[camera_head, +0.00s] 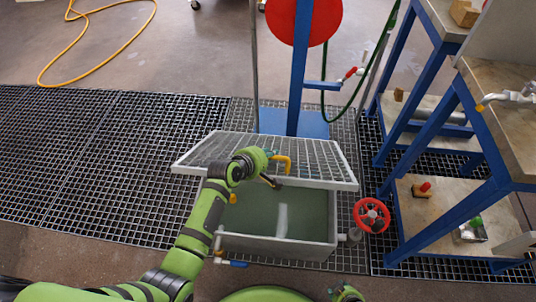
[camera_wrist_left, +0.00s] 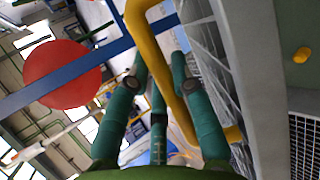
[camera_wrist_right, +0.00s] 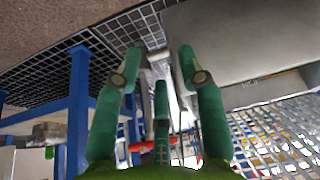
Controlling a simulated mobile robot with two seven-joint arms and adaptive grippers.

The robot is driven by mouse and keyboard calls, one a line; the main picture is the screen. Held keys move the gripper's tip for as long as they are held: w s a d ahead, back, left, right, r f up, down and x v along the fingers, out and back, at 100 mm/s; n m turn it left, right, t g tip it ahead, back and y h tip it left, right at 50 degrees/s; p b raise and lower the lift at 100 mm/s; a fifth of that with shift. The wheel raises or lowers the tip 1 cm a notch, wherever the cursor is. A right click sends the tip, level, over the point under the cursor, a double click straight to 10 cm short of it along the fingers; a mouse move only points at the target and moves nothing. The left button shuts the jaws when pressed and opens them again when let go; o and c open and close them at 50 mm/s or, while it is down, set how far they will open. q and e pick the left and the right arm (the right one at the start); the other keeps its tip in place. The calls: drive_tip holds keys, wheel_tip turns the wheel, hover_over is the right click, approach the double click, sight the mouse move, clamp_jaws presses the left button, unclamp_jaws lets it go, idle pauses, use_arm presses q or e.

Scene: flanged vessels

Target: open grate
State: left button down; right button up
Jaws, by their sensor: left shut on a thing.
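The grate (camera_head: 215,152) is a grey metal mesh panel with a pale frame. It is tilted up over the grey tank (camera_head: 270,247), its near edge raised so the greenish liquid inside shows below. A yellow handle (camera_head: 288,163) sits on the grate; it also shows in the left wrist view (camera_wrist_left: 152,50). My left gripper (camera_head: 274,180) is at this handle, with its fingers (camera_wrist_left: 157,68) around the yellow bar, shut on it. My right gripper (camera_wrist_right: 159,60) is open, with nothing between its fingers; its arm shows only slightly at the bottom of the head view.
A red handwheel (camera_head: 371,215) is right of the tank. A blue post (camera_head: 300,70) with a red disc (camera_head: 303,18) stands behind. Blue-framed shelves (camera_head: 440,205) stand at the right. A yellow hose (camera_head: 98,72) lies at the back left. Floor grating left of the tank is clear.

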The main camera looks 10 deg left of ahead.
clamp_jaws()
drive_tip(key=w+a+r+n+t, duration=0.2)
drive_tip(key=w+r+n+t, duration=0.25)
drive_tip(key=r+n, duration=0.95)
drive_tip(key=w+a+r+n+t, duration=0.1)
drive_tip(key=w+r+n+t, duration=0.6)
drive_tip(key=n, duration=1.2)
drive_tip(key=w+r+g, duration=0.2)
drive_tip(key=w, duration=0.7)
drive_tip(key=shift+a+h, duration=0.2)
drive_tip(key=shift+h, duration=0.1)
